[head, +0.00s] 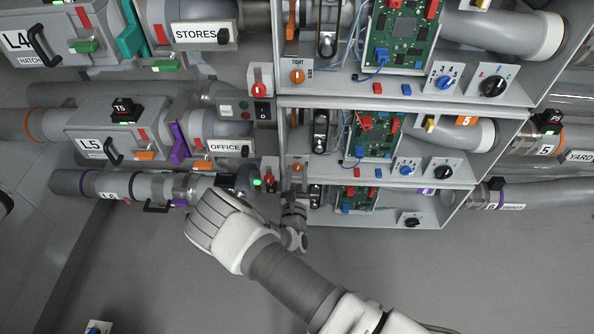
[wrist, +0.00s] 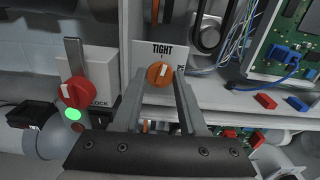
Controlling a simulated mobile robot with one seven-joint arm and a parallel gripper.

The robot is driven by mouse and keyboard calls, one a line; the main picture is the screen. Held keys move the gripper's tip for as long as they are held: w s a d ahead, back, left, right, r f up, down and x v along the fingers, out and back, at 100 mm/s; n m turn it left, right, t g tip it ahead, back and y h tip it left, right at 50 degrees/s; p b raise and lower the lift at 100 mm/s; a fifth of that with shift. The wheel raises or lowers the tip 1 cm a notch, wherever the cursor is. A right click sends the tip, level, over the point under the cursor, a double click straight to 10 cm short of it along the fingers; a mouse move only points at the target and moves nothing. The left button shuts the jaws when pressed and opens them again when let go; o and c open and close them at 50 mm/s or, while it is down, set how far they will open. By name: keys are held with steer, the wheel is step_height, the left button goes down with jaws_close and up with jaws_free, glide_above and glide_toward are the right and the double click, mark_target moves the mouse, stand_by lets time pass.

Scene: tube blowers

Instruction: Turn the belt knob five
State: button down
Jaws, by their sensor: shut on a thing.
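The belt knob five (wrist: 159,75) is an orange round knob with a pale pointer mark, on a white plate marked TIGHT in the wrist view. In the head view it shows as a small orange spot (head: 297,167) on the middle unit. My gripper (wrist: 160,88) is shut on this knob, with one finger on each side of it. In the head view my gripper (head: 296,186) reaches up to the knob from below. The pointer's fine angle is hard to tell.
A red lock knob (wrist: 76,92) with a lit green lamp (wrist: 72,114) is close on the left. A black belt loop (wrist: 211,25) and a green circuit board (wrist: 284,40) are on the right. Labelled pipes and tubes (head: 130,187) fill the left side.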

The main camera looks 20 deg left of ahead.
steer(key=m+p, duration=0.2)
steer(key=m, duration=0.2)
steer(key=shift+r+m, duration=0.1)
steer(key=shift+m, duration=0.2)
steer(key=m+p, duration=0.2)
steer(key=m, duration=0.1)
steer(key=shift+d+m, duration=0.1)
steer(key=shift+m, duration=0.2)
steer(key=m, duration=0.3)
steer(key=shift+m+p, duration=0.3)
steer(key=shift+p, duration=0.1)
steer(key=shift+m+p, duration=0.35)
steer(key=shift+m, duration=1.55)
steer(key=c, duration=0.7)
jaws_free()
steer(key=shift+c, duration=0.2)
steer(key=shift+s, duration=0.15)
